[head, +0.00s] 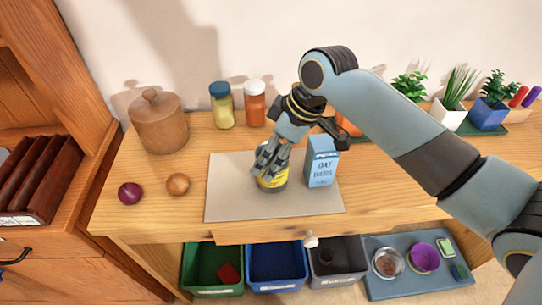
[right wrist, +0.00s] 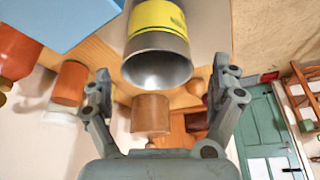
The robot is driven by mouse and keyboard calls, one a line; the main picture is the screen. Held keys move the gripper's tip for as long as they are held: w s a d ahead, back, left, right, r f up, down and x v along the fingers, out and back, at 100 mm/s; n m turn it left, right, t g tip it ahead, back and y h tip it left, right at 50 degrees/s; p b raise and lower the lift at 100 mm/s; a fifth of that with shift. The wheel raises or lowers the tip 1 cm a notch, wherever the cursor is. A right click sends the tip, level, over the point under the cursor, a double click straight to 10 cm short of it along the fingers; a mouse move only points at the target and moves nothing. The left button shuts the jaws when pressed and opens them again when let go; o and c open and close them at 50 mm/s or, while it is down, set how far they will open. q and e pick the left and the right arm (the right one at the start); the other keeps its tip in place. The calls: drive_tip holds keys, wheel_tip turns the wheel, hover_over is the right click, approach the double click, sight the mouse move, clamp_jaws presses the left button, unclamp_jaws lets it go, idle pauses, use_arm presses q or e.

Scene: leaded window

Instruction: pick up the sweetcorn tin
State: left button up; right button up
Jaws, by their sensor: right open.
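The sweetcorn tin (head: 273,184), with a yellow label, stands upright on a grey mat (head: 230,200) on the wooden worktop. In the head view its upper part is hidden behind my right gripper (head: 267,165). In the right wrist view the tin (right wrist: 160,22) is at the top centre, with its bare metal end towards the camera. My right gripper (right wrist: 162,78) is open, with its fingers spread left and right of the tin's near end. I cannot tell whether they touch it. My left gripper is not in view.
A light blue box (head: 321,165) stands close to the right of the tin. A wooden pot (head: 159,124), two jars (head: 222,106), an onion (head: 130,193) and a brown ball (head: 178,184) are to the left. Plants (head: 454,104) stand at right; bins (head: 276,262) sit below the front edge.

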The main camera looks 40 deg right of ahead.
sight(279, 183)
drive_tip(key=x, duration=0.6)
drive_tip(key=shift+d+p, duration=0.25)
drive_tip(key=shift+p, duration=0.15)
drive_tip(key=shift+s, duration=0.15)
drive_tip(key=c, duration=0.6)
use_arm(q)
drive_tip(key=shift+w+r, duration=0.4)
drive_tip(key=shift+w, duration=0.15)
use_arm(e)
drive_tip(key=c, duration=0.5)
